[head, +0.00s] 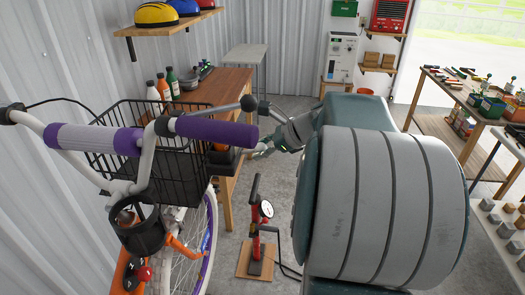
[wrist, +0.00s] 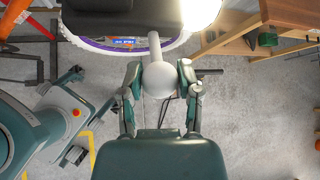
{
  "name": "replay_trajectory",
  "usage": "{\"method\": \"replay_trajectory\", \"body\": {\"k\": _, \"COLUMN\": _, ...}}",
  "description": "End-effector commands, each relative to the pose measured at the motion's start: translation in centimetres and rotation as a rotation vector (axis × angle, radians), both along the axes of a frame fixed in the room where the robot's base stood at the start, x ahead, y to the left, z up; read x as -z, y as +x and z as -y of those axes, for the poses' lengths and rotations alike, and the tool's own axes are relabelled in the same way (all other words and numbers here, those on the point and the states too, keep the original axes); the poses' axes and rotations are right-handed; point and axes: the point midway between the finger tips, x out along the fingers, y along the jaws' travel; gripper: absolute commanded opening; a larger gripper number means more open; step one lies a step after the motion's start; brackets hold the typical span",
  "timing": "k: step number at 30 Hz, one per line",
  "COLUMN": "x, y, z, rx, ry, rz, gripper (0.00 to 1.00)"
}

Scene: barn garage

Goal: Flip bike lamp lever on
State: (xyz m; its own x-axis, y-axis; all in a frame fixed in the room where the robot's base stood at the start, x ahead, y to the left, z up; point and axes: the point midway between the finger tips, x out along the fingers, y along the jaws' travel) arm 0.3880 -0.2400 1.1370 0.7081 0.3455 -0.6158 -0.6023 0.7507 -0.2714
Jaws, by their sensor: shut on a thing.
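The bike lamp shows in the wrist view as a dark housing (wrist: 120,16) at the top, with a bright white glow at its right end. A pale lever (wrist: 154,45) sticks out from it toward me and ends in a round, light grey knob (wrist: 158,82). My gripper (wrist: 159,70) has one finger on each side of the knob and is shut on it. In the head view, my gripper (head: 258,150) is beside the dark lamp (head: 222,160), in front of the bike basket (head: 165,165). The lever is too small to make out there.
The bike's handlebar with purple grips (head: 215,131) crosses above the lamp. A wooden workbench (head: 215,92) with bottles stands behind the basket. Another table (head: 455,90) with tools is at the right.

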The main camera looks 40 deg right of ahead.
Motion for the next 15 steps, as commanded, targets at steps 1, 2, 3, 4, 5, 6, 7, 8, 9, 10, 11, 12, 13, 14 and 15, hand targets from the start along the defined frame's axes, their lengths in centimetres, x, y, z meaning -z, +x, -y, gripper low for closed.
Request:
{"method": "replay_trajectory", "body": {"k": 1, "x": -0.14, "y": 0.16, "z": -0.09, "rx": -0.001, "ry": -0.007, "rz": -0.005, "gripper": 0.00}}
{"method": "replay_trajectory", "body": {"k": 2, "x": -0.15, "y": 0.17, "z": -0.10, "rx": -0.001, "ry": -0.011, "rz": -0.009, "gripper": 0.00}}
{"method": "replay_trajectory", "body": {"k": 3, "x": -0.16, "y": 0.17, "z": -0.11, "rx": -0.001, "ry": -0.014, "rz": -0.014, "gripper": 0.00}}
{"method": "replay_trajectory", "body": {"k": 4, "x": -0.16, "y": 0.17, "z": -0.12, "rx": -0.002, "ry": -0.017, "rz": -0.018, "gripper": 0.00}}
{"method": "replay_trajectory", "body": {"k": 5, "x": -0.17, "y": 0.17, "z": -0.12, "rx": -0.002, "ry": -0.018, "rz": -0.020, "gripper": 0.00}}
{"method": "replay_trajectory", "body": {"k": 6, "x": -0.18, "y": 0.18, "z": -0.13, "rx": -0.001, "ry": -0.020, "rz": -0.022, "gripper": 0.00}}
{"method": "replay_trajectory", "body": {"k": 7, "x": -0.18, "y": 0.18, "z": -0.13, "rx": -0.001, "ry": -0.019, "rz": -0.024, "gripper": 0.00}}
{"method": "replay_trajectory", "body": {"k": 8, "x": -0.19, "y": 0.18, "z": -0.13, "rx": -0.001, "ry": -0.020, "rz": -0.024, "gripper": 0.00}}
{"method": "replay_trajectory", "body": {"k": 9, "x": -0.20, "y": 0.18, "z": -0.12, "rx": -0.001, "ry": -0.020, "rz": -0.024, "gripper": 0.00}}
{"method": "replay_trajectory", "body": {"k": 10, "x": -0.20, "y": 0.18, "z": -0.12, "rx": -0.001, "ry": -0.020, "rz": -0.024, "gripper": 0.00}}
{"method": "replay_trajectory", "body": {"k": 11, "x": -0.20, "y": 0.18, "z": -0.12, "rx": -0.001, "ry": -0.020, "rz": -0.024, "gripper": 0.00}}
{"method": "replay_trajectory", "body": {"k": 12, "x": -0.20, "y": 0.17, "z": -0.12, "rx": -0.001, "ry": -0.021, "rz": -0.023, "gripper": 0.00}}
{"method": "replay_trajectory", "body": {"k": 13, "x": -0.20, "y": 0.18, "z": -0.11, "rx": -0.001, "ry": -0.021, "rz": -0.023, "gripper": 0.00}}
{"method": "replay_trajectory", "body": {"k": 14, "x": -0.20, "y": 0.18, "z": -0.11, "rx": -0.001, "ry": -0.021, "rz": -0.023, "gripper": 0.00}}
{"method": "replay_trajectory", "body": {"k": 15, "x": -0.20, "y": 0.18, "z": -0.11, "rx": -0.001, "ry": -0.021, "rz": -0.023, "gripper": 0.00}}
